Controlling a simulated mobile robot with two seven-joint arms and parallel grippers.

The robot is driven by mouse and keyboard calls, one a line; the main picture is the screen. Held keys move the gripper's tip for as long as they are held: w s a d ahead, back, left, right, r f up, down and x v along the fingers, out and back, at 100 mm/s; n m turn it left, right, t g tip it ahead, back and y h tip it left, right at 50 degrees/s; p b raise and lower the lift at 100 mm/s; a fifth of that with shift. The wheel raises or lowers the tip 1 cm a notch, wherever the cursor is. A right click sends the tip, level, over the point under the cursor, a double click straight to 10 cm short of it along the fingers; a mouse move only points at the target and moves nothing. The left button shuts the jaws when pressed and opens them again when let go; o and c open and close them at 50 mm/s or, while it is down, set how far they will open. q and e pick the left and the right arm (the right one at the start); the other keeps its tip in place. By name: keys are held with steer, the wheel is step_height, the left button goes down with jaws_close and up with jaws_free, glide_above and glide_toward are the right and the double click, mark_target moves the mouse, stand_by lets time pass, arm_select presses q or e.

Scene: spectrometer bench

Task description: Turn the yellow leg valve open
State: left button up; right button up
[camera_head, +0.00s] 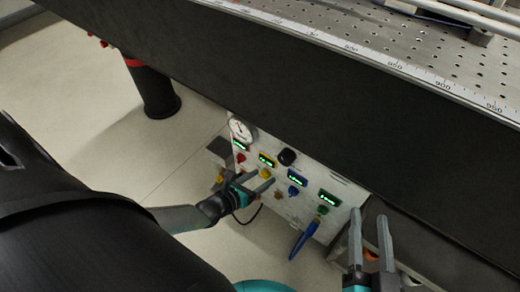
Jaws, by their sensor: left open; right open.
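The valve panel (305,208) is mounted low under the bench, with a row of small coloured knobs below lit green displays. The yellow knob (265,173) is second from the left, under its display. My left gripper (246,181) is open in front of the panel, its fingers spread by the yellow knob. I cannot tell whether a finger touches the knob. The knob's turned position is too small to read. My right gripper (370,218) is open and empty at the lower right, to the right of the panel, its fingers pointing up.
A red knob (240,158), a blue knob (293,191) and a green knob (322,209) share the panel. A round gauge (241,130) and a blue handle (304,240) are there too. The perforated bench top (400,45) overhangs above. A black leg (155,90) stands left.

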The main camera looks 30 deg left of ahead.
arm_select(q)
jaws_close()
stand_by(0.6)
